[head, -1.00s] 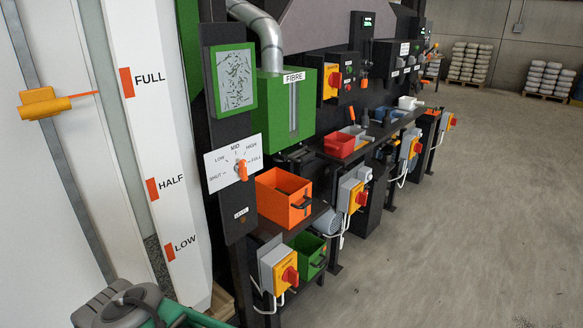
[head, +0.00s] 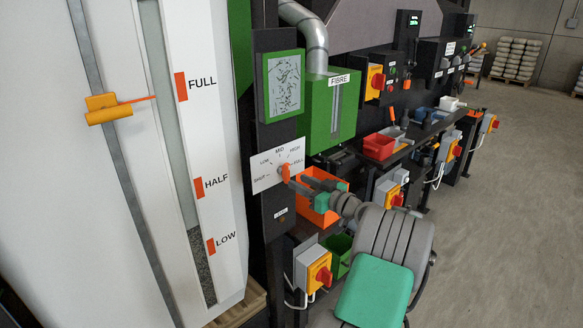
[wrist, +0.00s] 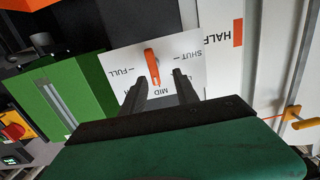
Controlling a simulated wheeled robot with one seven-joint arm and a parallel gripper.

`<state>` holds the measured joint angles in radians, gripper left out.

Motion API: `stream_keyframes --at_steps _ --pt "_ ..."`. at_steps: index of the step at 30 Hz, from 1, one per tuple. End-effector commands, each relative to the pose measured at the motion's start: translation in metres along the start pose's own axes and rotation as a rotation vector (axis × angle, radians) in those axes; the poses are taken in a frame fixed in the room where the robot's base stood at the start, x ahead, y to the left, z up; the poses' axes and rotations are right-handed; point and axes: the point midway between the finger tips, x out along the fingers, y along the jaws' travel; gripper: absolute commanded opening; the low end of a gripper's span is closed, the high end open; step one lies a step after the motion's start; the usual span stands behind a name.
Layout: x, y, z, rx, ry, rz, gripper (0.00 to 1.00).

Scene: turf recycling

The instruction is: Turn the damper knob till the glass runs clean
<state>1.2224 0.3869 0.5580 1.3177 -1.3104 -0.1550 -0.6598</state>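The orange damper knob (head: 285,172) sits on a white dial plate (head: 263,175) marked SHUT, LOW, MID, HIGH and FULL. In the wrist view the knob (wrist: 152,62) lies between my gripper's fingertips (wrist: 160,78), its narrow end towards MID, though the angle makes this uncertain. My gripper (head: 298,181) is open, one dark finger on each side of the knob with gaps visible. I cannot tell how deep the fingers reach. Above the dial, the green-framed glass (head: 284,87) shows many dark flecks on a pale ground.
A green FIBRE box (head: 330,115) and an orange bin (head: 312,205) stand right of the dial. A yellow-grey switch box (head: 312,270) is below. A white gauge column (head: 205,110) marked FULL, HALF and LOW stands left. Open floor lies at right (head: 500,230).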

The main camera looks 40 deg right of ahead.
Motion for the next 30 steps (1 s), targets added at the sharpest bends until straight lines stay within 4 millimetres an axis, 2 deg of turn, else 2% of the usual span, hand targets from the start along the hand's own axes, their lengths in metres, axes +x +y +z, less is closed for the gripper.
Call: stream_keyframes --at_steps 2,4,12,16,25,30 --pt "-0.010 0.014 -0.004 -0.003 0.039 0.020 0.36" --pt "-0.005 0.015 -0.006 -0.005 0.049 0.021 0.36" --pt "0.046 0.014 -0.010 -0.005 0.045 0.018 0.36" --pt "0.062 0.015 -0.009 -0.005 0.045 0.019 0.36" --pt "0.066 0.016 -0.008 -0.005 0.044 0.021 0.36" --pt "0.066 0.016 -0.008 -0.005 0.044 0.021 0.22"
